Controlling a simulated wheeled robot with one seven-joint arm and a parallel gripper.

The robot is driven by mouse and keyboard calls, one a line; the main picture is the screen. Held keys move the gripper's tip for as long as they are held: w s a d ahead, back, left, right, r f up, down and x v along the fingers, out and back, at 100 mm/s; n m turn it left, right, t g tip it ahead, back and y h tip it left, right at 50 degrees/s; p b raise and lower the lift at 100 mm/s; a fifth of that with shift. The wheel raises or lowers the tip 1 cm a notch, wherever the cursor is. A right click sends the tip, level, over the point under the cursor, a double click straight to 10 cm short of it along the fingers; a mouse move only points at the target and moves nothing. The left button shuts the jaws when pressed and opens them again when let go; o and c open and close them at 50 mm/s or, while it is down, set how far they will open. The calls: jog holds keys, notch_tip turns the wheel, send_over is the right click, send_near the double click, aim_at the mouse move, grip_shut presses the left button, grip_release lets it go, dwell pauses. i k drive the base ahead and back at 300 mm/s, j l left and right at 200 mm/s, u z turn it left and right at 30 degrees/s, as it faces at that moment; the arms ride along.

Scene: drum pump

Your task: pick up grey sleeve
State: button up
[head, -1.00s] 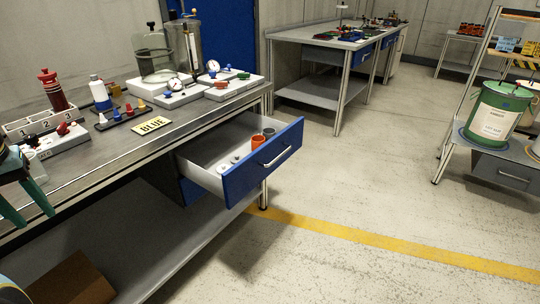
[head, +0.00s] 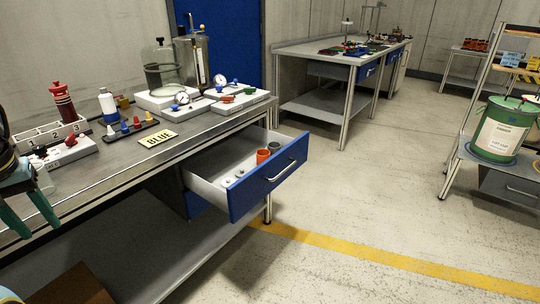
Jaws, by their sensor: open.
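A grey sleeve (head: 274,147), short and dark, stands in the open blue-fronted drawer (head: 268,178) under the near workbench. An orange sleeve (head: 262,156) stands just in front of it, to its left. My gripper (head: 38,229) shows at the left edge of the head view, with teal fingers pointing down. It is open, and I see nothing between the fingers. It is near the front edge of the bench, far to the left of the drawer and the grey sleeve. The lower part of the grey sleeve is partly hidden by the drawer front and the orange sleeve.
Several small white pieces (head: 229,181) lie in the drawer. The floor (head: 350,190) right of the drawer is clear.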

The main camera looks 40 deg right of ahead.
aim_at(274, 150)
jog(key=l+u, duration=0.15)
jog(key=l, duration=0.3)
jog(key=l+u, duration=0.15)
jog(key=l, duration=0.3)
jog(key=k+l+u, duration=0.15)
jog(key=l, duration=0.25)
jog(key=l+u, duration=0.15)
jog(key=l, duration=0.3)
jog(key=k+l+u, duration=0.15)
jog(key=l, duration=0.25)
jog(key=k+l+u, duration=0.15)
jog(key=l, duration=0.25)
jog(key=k+l+u, duration=0.2)
jog(key=l, duration=0.2)
